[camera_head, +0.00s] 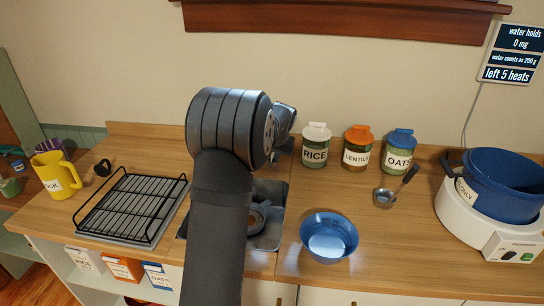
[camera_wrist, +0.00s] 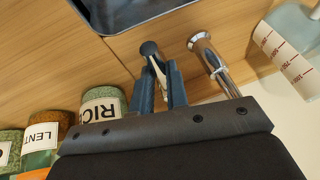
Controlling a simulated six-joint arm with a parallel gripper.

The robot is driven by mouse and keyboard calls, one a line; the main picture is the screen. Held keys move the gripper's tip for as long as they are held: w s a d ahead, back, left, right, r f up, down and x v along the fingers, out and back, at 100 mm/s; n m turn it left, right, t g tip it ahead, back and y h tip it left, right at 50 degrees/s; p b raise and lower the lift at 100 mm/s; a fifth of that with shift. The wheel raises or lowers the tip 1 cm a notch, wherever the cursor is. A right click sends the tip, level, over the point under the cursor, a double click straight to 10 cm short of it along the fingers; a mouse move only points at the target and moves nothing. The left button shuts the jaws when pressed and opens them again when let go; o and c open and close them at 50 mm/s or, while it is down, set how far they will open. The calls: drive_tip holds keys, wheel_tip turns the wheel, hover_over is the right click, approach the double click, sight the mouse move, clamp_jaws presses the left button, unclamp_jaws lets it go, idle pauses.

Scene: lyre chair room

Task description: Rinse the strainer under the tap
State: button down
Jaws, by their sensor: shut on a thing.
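My gripper (camera_wrist: 163,78) has its blue fingers closed around a thin metal tap lever (camera_wrist: 157,62) with a dark round knob. The chrome tap spout (camera_wrist: 200,42) stands just right of it in the wrist view. The sink (camera_head: 268,238) is set in the counter. A round strainer (camera_head: 257,214) appears to sit in it, partly hidden behind my arm. In the head view my arm hides most of the tap, and my gripper shows only in part behind the wrist (camera_head: 285,118). I cannot tell whether water runs.
Rice (camera_head: 315,147), lentils (camera_head: 357,148) and oats (camera_head: 399,152) jars stand right of the sink. A blue bowl (camera_head: 329,238), ladle (camera_head: 384,197) and blue pot (camera_head: 497,188) on a white heater are further right. A black rack (camera_head: 135,205) and yellow jug (camera_head: 57,174) are left.

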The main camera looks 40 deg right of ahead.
drive_tip(key=shift+s+d+n+y, duration=0.3)
drive_tip(key=shift+d+n+y, duration=0.3)
drive_tip(key=shift+n, duration=0.55)
drive_tip(key=shift+s+d+n+y, duration=0.4)
drive_tip(key=shift+d+n, duration=0.45)
drive_tip(key=shift+n, duration=0.25)
drive_tip(key=shift+s+d+n+y, duration=0.25)
drive_tip(key=shift+d+n+y, duration=0.35)
drive_tip(key=shift+n, duration=0.55)
drive_tip(key=shift+d, duration=0.15)
drive_tip(key=c, duration=1.4)
unclamp_jaws()
drive_tip(key=v, duration=1.7)
drive_tip(key=shift+s, duration=0.3)
